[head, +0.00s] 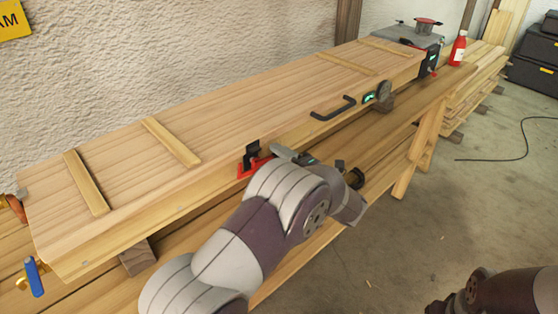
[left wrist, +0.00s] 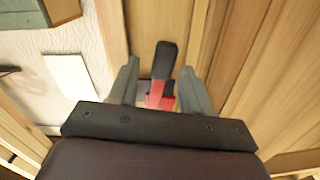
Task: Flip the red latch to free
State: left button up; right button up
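The red latch (head: 247,167) is on the front edge of the long wooden box (head: 250,110), with its black handle (head: 252,150) standing up from the red base. My left gripper (left wrist: 160,88) is close in front of the latch, its grey fingers apart on either side of it in the left wrist view. The red part (left wrist: 160,97) and black handle (left wrist: 165,60) show between the fingers. I cannot tell whether either finger touches it. In the head view my left arm partly hides the gripper. My right arm shows at the lower right, its gripper out of view.
A black bar handle (head: 333,108) and a round gauge-like fitting (head: 383,96) are on the box further right. A red bottle (head: 458,48) stands near the far end. A blue-handled clamp (head: 34,277) is at the near left. The floor (head: 440,200) at right is mostly clear.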

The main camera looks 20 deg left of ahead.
pick_arm(q)
jog(key=v, duration=1.2)
jog(key=shift+s+d+b, duration=0.2)
jog(key=shift+d+b, duration=0.1)
jog(key=shift+b, duration=0.15)
